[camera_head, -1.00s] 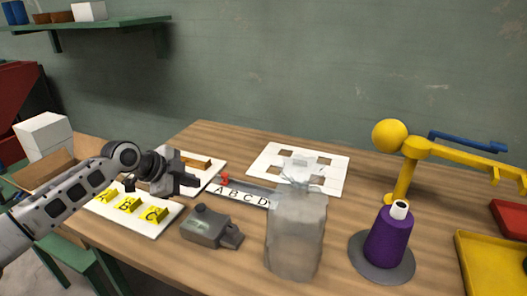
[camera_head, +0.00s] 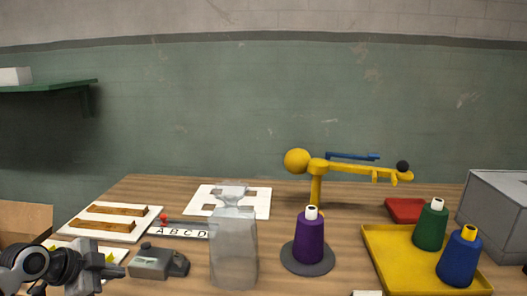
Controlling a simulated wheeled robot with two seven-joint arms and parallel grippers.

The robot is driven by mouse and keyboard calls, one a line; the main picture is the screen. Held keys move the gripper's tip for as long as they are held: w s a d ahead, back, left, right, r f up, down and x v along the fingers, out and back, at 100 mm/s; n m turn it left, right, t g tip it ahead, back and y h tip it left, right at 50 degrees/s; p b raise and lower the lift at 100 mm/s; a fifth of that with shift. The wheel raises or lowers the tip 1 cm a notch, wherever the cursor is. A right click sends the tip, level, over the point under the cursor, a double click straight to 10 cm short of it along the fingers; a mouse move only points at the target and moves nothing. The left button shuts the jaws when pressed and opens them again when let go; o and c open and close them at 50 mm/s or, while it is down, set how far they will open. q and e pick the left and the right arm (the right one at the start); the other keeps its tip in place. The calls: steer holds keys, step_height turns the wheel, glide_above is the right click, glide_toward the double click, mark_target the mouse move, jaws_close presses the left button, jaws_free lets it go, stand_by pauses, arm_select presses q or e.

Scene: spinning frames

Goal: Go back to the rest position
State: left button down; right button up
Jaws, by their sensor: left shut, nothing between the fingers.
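My left gripper (camera_head: 110,271) is at the lower left of the head view, shut and empty. It is over the front left of the table, in front of a white board with yellow pieces (camera_head: 112,252) that it partly hides. A grey device (camera_head: 152,262) lies just to its right, apart from the fingers. My right gripper is not in view.
A grey box (camera_head: 497,215) stands far right.

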arm_select(q)
steer(key=shift+n, duration=0.4)
steer(key=d+f, duration=0.2)
steer(key=f, duration=0.1)
steer(key=d+f, duration=0.1)
steer(key=shift+s+f, duration=0.15)
steer(key=shift+f, duration=0.2)
steer(key=s+d+f+n, duration=0.3)
steer(key=s+d+f, duration=0.5)
steer(key=f, duration=0.1)
steer(key=s+d+f+n+t, duration=0.1)
steer(key=s+d+f+n, duration=0.1)
steer(key=s, duration=0.6)
steer(key=s+d+f+n+t+y, duration=0.1)
steer(key=s+d+n, duration=0.4)
steer(key=s+n, duration=0.1)
steer(key=shift+s+d+f+y, duration=0.15)
steer(key=shift+s+f+y, duration=0.2)
steer(key=shift+s, duration=0.5)
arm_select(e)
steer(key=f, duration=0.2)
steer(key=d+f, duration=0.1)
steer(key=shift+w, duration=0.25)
